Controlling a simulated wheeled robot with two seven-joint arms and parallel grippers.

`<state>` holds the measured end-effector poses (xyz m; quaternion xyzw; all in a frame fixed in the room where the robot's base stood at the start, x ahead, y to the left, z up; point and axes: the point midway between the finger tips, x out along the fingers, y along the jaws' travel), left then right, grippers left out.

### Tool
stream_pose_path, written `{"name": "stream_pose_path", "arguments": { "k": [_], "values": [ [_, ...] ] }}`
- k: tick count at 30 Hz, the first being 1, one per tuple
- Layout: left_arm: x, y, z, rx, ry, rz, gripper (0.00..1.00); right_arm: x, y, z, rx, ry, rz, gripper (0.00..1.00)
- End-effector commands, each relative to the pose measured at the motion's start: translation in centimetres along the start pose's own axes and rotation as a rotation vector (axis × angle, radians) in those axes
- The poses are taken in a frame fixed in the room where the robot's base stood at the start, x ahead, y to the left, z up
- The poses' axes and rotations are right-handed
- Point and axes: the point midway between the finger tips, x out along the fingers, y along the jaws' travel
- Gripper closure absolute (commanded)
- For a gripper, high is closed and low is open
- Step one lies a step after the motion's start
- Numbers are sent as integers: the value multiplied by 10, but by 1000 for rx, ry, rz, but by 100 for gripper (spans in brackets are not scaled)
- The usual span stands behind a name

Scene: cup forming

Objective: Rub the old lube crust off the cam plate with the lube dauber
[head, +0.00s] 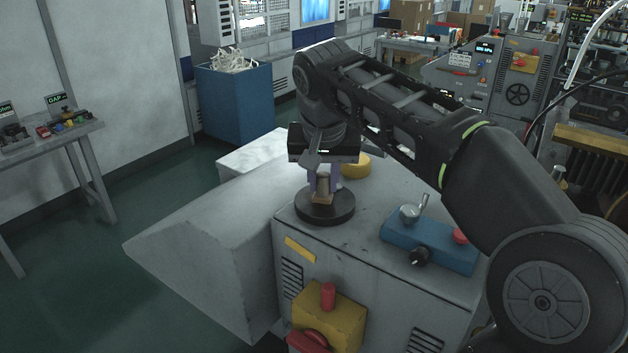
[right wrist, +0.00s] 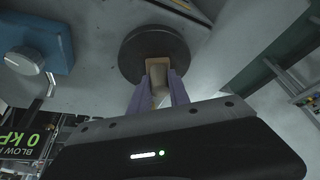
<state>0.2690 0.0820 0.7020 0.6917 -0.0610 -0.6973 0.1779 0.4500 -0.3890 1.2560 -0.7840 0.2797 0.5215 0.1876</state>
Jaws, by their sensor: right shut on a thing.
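The cam plate (head: 340,211) is a dark round disc on top of the grey machine, and it also shows in the right wrist view (right wrist: 130,52). My right gripper (head: 322,184) is over the disc, pointing down, its purple fingers shut on the lube dauber (head: 322,199). The dauber is a tan block with a greyish handle; in the right wrist view (right wrist: 158,68) it overlaps the disc. Its lower end appears to touch the disc's top, near the middle. I cannot make out any crust on the dark surface. My left gripper is not in view.
A yellow round part (head: 356,165) sits just behind the disc. A blue control box (head: 430,245) with a lever and knobs is to the right. A yellow box with a red knob (head: 328,297) is on the machine's front. A sloping grey housing (head: 200,255) lies left.

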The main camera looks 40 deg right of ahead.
Motion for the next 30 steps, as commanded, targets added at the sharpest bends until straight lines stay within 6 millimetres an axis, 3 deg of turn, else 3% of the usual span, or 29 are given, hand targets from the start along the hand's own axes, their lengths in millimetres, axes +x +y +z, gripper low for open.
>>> {"name": "stream_pose_path", "arguments": {
  "k": [13, 30],
  "values": [
    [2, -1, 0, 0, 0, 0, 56, 1, 5, 4, 1, -6, 4, 100],
    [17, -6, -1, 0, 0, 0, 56, -10, 38, 23, 0, -5, 3, 100]
  ]
}}
